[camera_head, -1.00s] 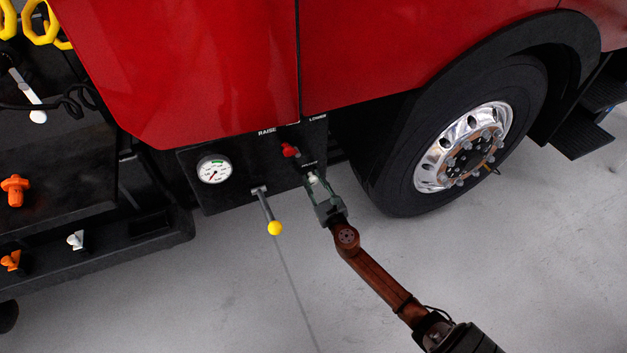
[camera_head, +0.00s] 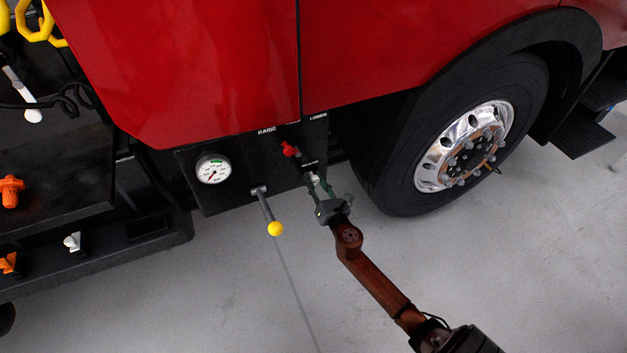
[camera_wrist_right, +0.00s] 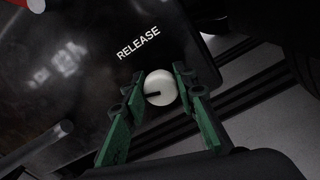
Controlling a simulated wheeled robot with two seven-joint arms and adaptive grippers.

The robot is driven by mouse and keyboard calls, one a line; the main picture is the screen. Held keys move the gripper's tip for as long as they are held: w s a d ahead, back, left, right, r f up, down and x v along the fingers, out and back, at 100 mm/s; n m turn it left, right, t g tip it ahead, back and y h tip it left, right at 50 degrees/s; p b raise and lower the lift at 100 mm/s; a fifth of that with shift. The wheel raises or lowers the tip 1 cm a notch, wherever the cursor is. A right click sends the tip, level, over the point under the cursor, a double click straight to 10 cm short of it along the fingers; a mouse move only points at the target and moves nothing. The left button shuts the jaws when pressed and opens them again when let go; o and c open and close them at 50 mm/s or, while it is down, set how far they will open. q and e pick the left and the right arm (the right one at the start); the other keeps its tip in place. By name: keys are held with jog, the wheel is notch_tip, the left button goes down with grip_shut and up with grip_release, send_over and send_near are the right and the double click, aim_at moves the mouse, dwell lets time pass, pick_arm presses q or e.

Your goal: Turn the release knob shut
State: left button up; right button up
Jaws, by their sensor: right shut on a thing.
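The release knob (camera_wrist_right: 160,88) is a round white knob with a dark pointer line, below the word RELEASE on the black panel (camera_head: 235,190). In the right wrist view the pointer runs from the knob's middle toward the left. My right gripper (camera_wrist_right: 158,92) has its green fingers on both sides of the knob and is shut on it. In the head view the right gripper (camera_head: 316,182) reaches the panel's lower right part and mostly hides the knob. My left gripper is not in view.
A red knob (camera_head: 290,149) sits just above my right gripper. A lever with a yellow ball (camera_head: 275,229) sticks out to its left, and a gauge (camera_head: 213,169) is further left. The truck wheel (camera_head: 460,145) stands to the right. The floor below is clear.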

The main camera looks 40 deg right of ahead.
jog(key=shift+m, duration=0.9)
jog(key=m, duration=0.3)
jog(key=shift+d+m, duration=0.1)
jog(key=shift+m, duration=0.3)
jog(key=m, duration=0.2)
jog(key=shift+f+m, duration=0.1)
jog(key=shift+m, duration=0.3)
jog(key=m, duration=0.3)
jog(key=shift+m, duration=0.4)
jog(key=shift+m+p, duration=0.3)
jog(key=shift+m, duration=0.3)
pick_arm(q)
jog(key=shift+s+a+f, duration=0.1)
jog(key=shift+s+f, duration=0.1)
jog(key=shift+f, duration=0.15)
pick_arm(e)
jog(key=shift+m, duration=0.3)
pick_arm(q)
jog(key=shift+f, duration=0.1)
pick_arm(e)
jog(key=shift+f+m, duration=0.1)
jog(key=shift+m, duration=0.2)
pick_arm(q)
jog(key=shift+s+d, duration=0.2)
